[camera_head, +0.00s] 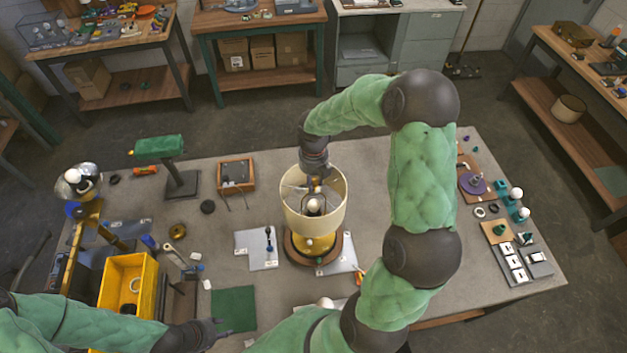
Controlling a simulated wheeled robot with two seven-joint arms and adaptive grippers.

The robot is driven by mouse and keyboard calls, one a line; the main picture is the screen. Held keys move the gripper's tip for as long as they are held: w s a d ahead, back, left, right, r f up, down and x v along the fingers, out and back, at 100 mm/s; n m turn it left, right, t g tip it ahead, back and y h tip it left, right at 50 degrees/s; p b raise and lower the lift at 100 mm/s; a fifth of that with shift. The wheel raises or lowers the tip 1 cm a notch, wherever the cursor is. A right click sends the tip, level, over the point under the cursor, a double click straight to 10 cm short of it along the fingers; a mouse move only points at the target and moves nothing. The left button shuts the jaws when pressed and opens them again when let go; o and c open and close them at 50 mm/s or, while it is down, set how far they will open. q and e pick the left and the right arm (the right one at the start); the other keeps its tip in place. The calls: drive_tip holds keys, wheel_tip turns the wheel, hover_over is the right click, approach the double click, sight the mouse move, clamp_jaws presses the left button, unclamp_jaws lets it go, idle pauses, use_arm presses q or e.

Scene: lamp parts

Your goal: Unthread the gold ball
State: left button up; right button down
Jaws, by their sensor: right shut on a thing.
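The lamp (311,240) stands upright near the middle of the table, with a cream drum shade (300,217), a gold body and a dark wooden base. A white bulb shows inside the shade's open top. My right gripper (315,179) points down over the middle of the shade's top, where the spokes meet. It is shut on the gold ball (315,186), which it mostly hides. I cannot tell whether the ball is still on its thread. My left gripper (222,328) is low at the left front, empty, with its fingers apart, over the edge of a green mat.
A green mat (234,303) lies at the left front, with a yellow bin (127,270) left of it. A green-shaded lamp (160,145) and a wooden tray (236,172) stand behind. Small parts line the right side. My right arm arches over the table right of the lamp.

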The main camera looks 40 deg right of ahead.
sight(314, 180)
drive_tip(key=shift+r, duration=0.65)
drive_tip(key=shift+r, duration=2)
